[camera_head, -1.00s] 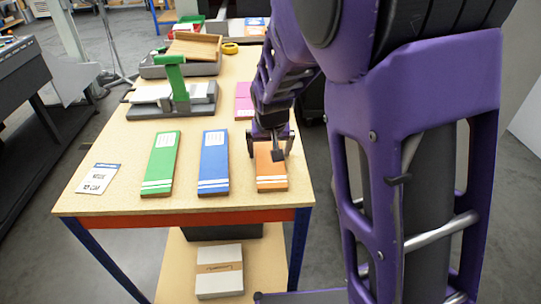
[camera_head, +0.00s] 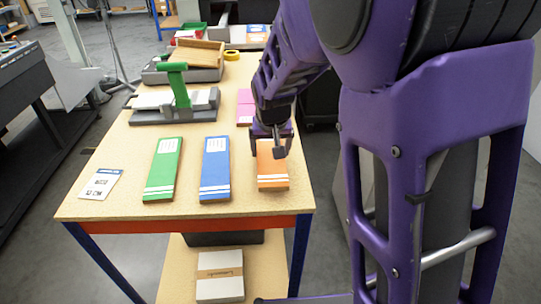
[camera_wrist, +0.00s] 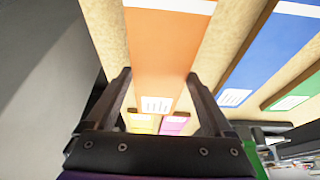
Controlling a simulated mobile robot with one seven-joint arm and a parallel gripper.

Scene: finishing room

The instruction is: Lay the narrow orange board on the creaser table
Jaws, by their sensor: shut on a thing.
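The narrow orange board (camera_head: 272,170) with white stripes is at the right end of the row on the wood-topped table (camera_head: 120,208). My gripper (camera_head: 271,143) is shut on its far end. In the wrist view, the fingers (camera_wrist: 160,88) stand on both sides of the orange board (camera_wrist: 165,45), near its white label. The board looks slightly above the tabletop, but the gap is hard to see. I cannot tell for certain which surface is the creaser table.
A blue board (camera_head: 215,170) and a green board (camera_head: 163,170) lie to the left, beside a printed card (camera_head: 101,184). A grey device with a green handle (camera_head: 178,85) and a pink board (camera_head: 245,105) are behind. A dark machine (camera_head: 30,90) stands across the aisle.

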